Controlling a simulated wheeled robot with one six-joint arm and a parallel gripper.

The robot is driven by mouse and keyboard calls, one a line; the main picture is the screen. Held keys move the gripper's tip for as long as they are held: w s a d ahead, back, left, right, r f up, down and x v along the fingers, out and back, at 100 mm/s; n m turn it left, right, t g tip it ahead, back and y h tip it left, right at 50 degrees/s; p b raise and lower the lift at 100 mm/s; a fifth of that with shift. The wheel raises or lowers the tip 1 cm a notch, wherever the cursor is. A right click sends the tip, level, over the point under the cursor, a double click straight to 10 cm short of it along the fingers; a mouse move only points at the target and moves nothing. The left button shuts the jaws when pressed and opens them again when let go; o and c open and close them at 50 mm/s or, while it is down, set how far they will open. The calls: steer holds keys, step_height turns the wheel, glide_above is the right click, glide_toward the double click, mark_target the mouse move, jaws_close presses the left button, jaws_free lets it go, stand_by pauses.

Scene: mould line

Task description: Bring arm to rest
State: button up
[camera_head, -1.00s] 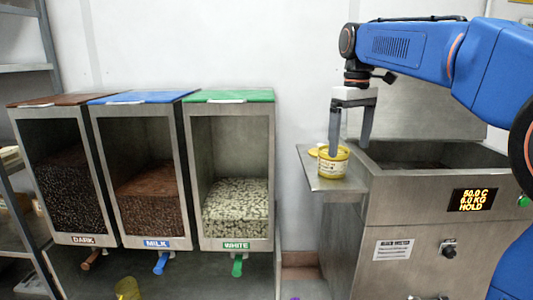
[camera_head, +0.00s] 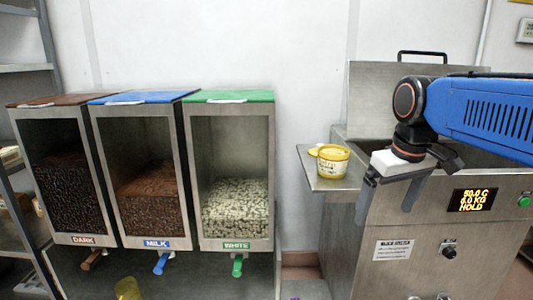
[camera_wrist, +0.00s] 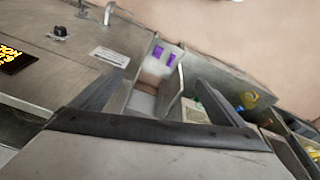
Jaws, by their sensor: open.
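My gripper (camera_head: 387,208) is open and empty in the head view, in front of the steel melter (camera_head: 330,235) on the right. Its two grey fingers point down and are spread apart. In the wrist view the fingers of my gripper (camera_wrist: 158,92) also stand wide apart with nothing between them. My blue arm reaches in from the right edge of the head view.
A yellow tub (camera_head: 333,163) stands on the melter's side shelf (camera_head: 318,182), left of my gripper. Three hoppers, dark (camera_head: 89,240), milk (camera_head: 157,244) and white (camera_head: 237,246), stand at left. The melter's raised lid (camera_head: 395,90) is behind my arm.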

steer(key=s+d+f+m+t, duration=0.2)
steer(key=s+f+m, duration=0.1)
steer(key=s+f, duration=1.1)
step_height(320, 180, down, 2)
